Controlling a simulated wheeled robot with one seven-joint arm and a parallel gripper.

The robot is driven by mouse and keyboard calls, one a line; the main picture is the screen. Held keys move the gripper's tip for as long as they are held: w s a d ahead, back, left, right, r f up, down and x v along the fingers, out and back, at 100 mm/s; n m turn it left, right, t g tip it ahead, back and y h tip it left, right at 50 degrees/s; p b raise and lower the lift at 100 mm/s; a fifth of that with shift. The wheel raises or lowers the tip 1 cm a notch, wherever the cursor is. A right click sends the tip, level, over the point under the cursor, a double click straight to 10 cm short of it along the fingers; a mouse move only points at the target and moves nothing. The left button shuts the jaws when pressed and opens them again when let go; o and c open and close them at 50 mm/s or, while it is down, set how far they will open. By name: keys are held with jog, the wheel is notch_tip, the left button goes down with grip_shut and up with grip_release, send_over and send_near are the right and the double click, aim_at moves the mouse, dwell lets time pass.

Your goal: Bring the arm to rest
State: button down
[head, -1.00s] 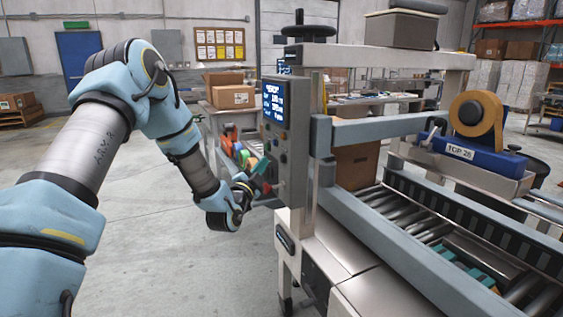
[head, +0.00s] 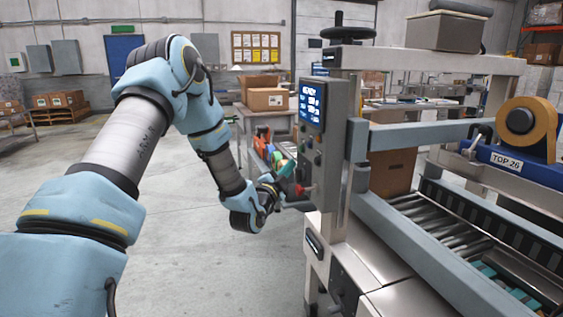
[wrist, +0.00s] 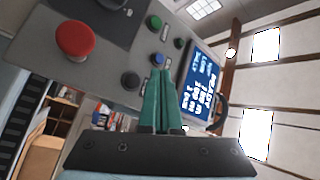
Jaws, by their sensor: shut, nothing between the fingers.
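My gripper (head: 285,170) reaches forward from the left in the head view, beside the control panel (head: 309,145) of the carton-taping machine. In the wrist view its two green fingers (wrist: 160,75) are together with nothing between them. Behind them are the panel's red mushroom button (wrist: 75,38), a green button (wrist: 153,21), a blue button (wrist: 130,82) and a lit screen (wrist: 200,85). The fingertips overlap the panel face in the wrist view. I cannot tell whether they touch it.
The machine's roller bed (head: 440,235) and frame fill the right side. A tape roll (head: 526,122) sits on the machine's head. A table with cardboard boxes (head: 268,99) stands behind my gripper. Open concrete floor (head: 195,260) lies beneath my arm and to the left.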

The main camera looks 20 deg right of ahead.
jog(key=shift+a, duration=0.1)
jog(key=a+f+n+g+y, duration=0.2)
jog(key=a+n+y, duration=0.4)
jog(key=a, duration=0.7)
jog(key=a+f+n+g+y, duration=0.2)
jog(key=a+n+y, duration=0.35)
jog(key=a, duration=0.75)
jog(key=s+a+n+g+y, duration=0.4)
jog(key=s+a+n, duration=0.5)
jog(key=s+a, duration=0.7)
jog(key=s+g, duration=0.2)
jog(key=shift+s+a+r+g+y, duration=0.2)
jog(key=shift+s+r+g+y, duration=0.05)
jog(key=shift+g+y, duration=0.15)
jog(key=shift+n, duration=0.25)
